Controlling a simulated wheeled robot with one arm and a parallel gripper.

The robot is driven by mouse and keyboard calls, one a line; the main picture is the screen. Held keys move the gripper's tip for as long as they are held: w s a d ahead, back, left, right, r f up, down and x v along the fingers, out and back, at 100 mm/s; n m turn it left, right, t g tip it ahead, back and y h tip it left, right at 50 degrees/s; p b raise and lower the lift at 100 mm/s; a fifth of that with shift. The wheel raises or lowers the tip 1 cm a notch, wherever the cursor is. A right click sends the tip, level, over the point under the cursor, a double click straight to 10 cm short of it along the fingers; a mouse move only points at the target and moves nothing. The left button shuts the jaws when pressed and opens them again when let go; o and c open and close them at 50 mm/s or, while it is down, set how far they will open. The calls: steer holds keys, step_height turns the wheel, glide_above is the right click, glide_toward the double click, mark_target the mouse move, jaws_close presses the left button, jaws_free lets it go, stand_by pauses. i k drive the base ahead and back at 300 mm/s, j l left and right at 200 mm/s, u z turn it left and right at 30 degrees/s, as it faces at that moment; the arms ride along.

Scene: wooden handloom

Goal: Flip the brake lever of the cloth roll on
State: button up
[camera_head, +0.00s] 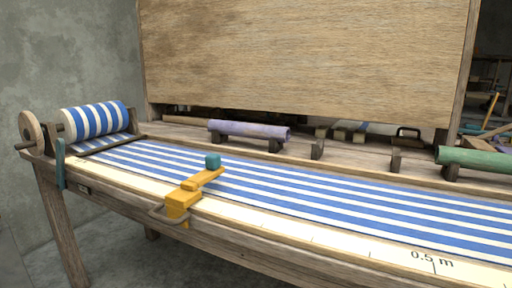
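The cloth roll (95,120), wound with blue and white striped cloth, sits at the left end of the loom. A round wooden wheel (31,132) with a short rod stands at its near end. A narrow teal lever (60,166) stands nearly upright against the front left corner of the frame, just below the roll. It looks like the brake lever, but no label on it can be read, and I cannot tell if it is on or off. My gripper is not in view.
An orange slider (180,203) with a teal knob (212,161) and a front handle sits on the scaled front rail (330,240). Striped cloth (330,195) covers the bed. A purple roll (248,130) and a green roll (475,160) lie behind. A wooden panel (300,55) stands at the back.

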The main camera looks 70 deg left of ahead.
mark_target(60, 143)
steer(key=u, duration=3.75)
